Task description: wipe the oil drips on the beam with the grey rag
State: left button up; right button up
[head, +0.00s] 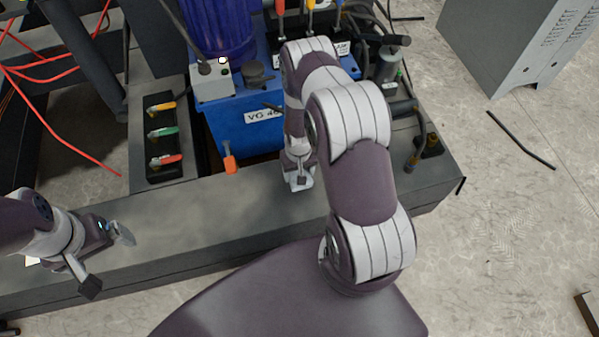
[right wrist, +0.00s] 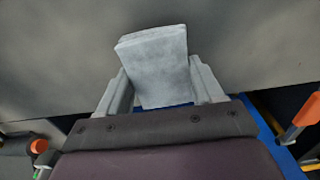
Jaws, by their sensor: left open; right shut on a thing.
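The dark grey beam (head: 210,222) runs across the head view in front of the blue unit; its bare face also fills the upper part of the right wrist view (right wrist: 60,65). I cannot make out distinct oil drips on it, only faint mottling. The grey rag (right wrist: 157,65) is a folded pad between the fingers of my right gripper (right wrist: 162,90), which is shut on it. In the head view my right gripper (head: 299,184) is at the beam's far edge, partly hidden by my arm. My left gripper (head: 108,260) is open and empty over the beam's left part.
A blue power unit (head: 227,125) stands behind the beam, with an orange-handled tool (head: 229,163) at its front. A black tray (head: 163,140) of coloured handles lies to its left. Red cables (head: 75,150) hang at far left. A grey cabinet (head: 515,45) stands at upper right.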

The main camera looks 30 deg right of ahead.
jog(key=shift+r+p, duration=1.5)
jog(key=shift+r, duration=0.7)
